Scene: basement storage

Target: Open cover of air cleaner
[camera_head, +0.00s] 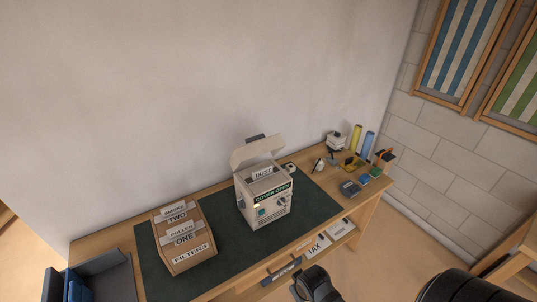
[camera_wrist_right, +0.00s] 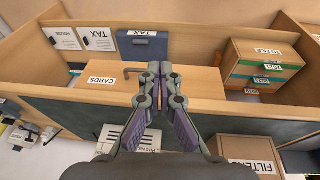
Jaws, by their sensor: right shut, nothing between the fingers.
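The air cleaner (camera_head: 264,205) is a beige box standing on the dark mat in the middle of the desk. Its cover (camera_head: 257,150) is raised and tilted up at the back. A card marked DUST shows in the open top. My right gripper (camera_wrist_right: 154,72) is shut and empty in the right wrist view, over the desk's front area. In the head view a dark part of my right arm shows at the bottom, in front of the desk and apart from the air cleaner. My left gripper is not in view.
A FILTERS box (camera_head: 190,252) with several cards stands left on the mat (camera_head: 155,275). The wall is behind.

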